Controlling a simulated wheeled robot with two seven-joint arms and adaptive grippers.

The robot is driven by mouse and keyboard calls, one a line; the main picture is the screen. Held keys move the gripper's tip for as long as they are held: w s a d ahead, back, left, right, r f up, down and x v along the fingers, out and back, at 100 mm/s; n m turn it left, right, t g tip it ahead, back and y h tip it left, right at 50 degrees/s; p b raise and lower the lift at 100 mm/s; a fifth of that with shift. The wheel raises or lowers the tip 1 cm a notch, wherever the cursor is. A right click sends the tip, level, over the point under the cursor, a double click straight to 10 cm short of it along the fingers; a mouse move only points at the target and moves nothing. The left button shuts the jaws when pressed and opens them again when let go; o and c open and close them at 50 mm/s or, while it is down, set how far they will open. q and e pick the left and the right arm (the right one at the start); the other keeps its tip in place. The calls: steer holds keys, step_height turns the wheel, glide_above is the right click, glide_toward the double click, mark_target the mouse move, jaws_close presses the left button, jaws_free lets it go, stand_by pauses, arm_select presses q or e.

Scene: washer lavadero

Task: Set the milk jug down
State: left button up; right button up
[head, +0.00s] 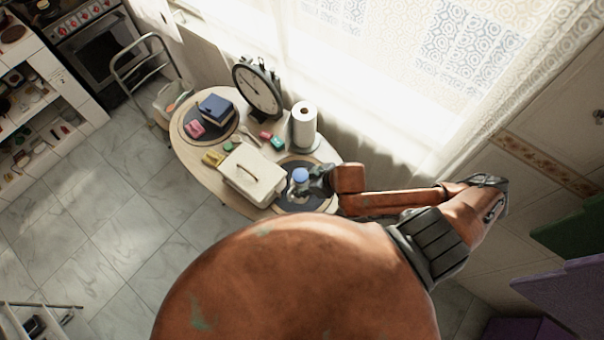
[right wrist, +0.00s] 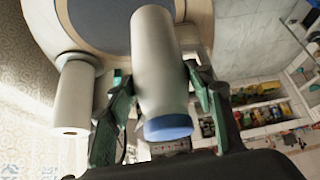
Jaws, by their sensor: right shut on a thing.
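The milk jug (right wrist: 157,75) is a white, bottle-shaped container with a blue cap. In the right wrist view it lies between the two green-grey fingers of my right gripper (right wrist: 160,100), which is shut on it. In the head view its blue cap (head: 300,175) shows over the dark round placemat (head: 322,200) at the right end of the table. My right gripper (head: 318,180) reaches it from the right. I cannot tell whether the jug's base touches the mat. My left gripper is not in view.
The oval table (head: 184,160) also holds a lidded white box (head: 253,174) just left of the jug, a paper towel roll (head: 304,126) behind it, a clock (head: 258,90), a blue box (head: 215,108) and several small coloured items. Little free room shows around the jug.

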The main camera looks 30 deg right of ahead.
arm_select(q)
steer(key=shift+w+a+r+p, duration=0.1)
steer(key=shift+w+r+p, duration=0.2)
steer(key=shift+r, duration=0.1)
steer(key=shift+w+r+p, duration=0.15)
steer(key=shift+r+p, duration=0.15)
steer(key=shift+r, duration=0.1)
arm_select(e)
steer(key=w+d+f, duration=0.5)
steer(key=w+f, duration=0.4)
steer(key=f, duration=0.2)
steer(key=shift+w, duration=0.15)
steer(key=shift+f, duration=0.15)
steer(key=o, duration=1.2)
steer(key=shift+d+f, duration=0.1)
steer(key=shift+f, duration=0.05)
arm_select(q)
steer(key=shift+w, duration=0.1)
arm_select(e)
steer(key=o, duration=0.5)
